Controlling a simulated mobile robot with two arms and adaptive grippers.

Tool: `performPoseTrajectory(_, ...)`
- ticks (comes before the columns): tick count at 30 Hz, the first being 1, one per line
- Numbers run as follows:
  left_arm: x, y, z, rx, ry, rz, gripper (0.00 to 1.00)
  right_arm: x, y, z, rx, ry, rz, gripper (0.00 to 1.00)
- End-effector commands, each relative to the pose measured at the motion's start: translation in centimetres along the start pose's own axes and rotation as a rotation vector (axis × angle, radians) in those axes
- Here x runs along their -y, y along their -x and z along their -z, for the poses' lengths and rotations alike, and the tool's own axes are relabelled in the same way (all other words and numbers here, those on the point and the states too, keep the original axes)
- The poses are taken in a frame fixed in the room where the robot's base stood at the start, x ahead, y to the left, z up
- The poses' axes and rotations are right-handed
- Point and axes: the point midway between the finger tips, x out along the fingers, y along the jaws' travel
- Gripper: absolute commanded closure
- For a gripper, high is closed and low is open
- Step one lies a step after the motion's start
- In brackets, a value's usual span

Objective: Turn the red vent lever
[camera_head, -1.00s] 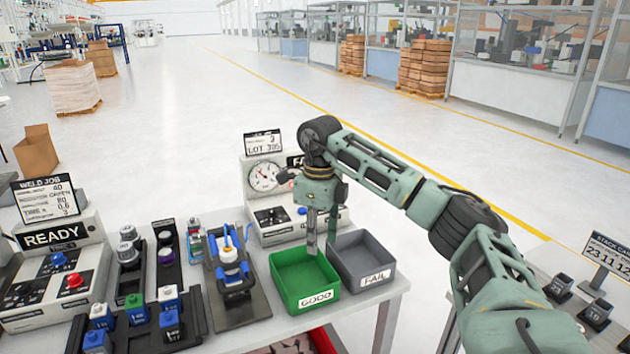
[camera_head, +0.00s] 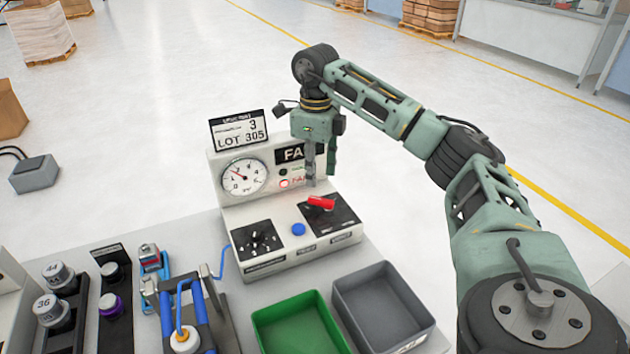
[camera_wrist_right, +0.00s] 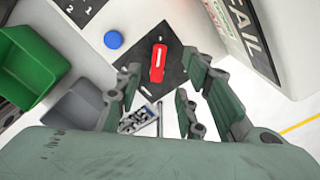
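The red vent lever (camera_head: 321,203) sits on a dark panel at the right of the grey test box (camera_head: 275,262). It also shows in the right wrist view (camera_wrist_right: 158,62), beyond my fingertips and roughly between them. My right gripper (camera_head: 320,178) points down just above and behind the lever in the head view. In the right wrist view its fingers (camera_wrist_right: 158,85) are apart with nothing between them, and I see no contact with the lever. My left gripper is in neither view.
A blue button (camera_head: 298,229) and a black knob panel (camera_head: 257,241) are left of the lever. A gauge (camera_head: 245,177) and FAIL sign stand behind. The green bin (camera_head: 300,325) and grey bin (camera_head: 383,303) stand in front. A blue-clamped fixture (camera_head: 190,310) is at left.

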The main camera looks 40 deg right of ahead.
Motion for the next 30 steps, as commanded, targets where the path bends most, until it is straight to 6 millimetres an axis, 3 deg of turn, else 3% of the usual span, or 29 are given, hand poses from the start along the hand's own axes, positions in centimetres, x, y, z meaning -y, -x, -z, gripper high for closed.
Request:
performPoseTrajectory(3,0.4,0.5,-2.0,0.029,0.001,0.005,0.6,0.0,-1.6,0.2,-0.006,-0.001,-0.002,0.64)
performPoseTrajectory(6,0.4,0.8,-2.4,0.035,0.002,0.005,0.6,0.0,-3.3,0.1,-0.005,-0.001,-0.002,0.64)
performPoseTrajectory(15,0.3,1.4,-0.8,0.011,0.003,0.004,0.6,0.0,-6.9,0.1,-0.002,-0.001,-0.001,0.64)
performPoseTrajectory(20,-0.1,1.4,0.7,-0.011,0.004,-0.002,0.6,0.0,-7.3,0.1,0.0,0.0,0.0,0.64)
performPoseTrajectory(25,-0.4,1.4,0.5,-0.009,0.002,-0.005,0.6,0.0,-7.3,0.1,0.0,0.0,0.0,0.65)
performPoseTrajectory(30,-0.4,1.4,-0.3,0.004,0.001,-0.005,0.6,0.0,-7.3,0.0,0.0,0.0,0.0,0.8)
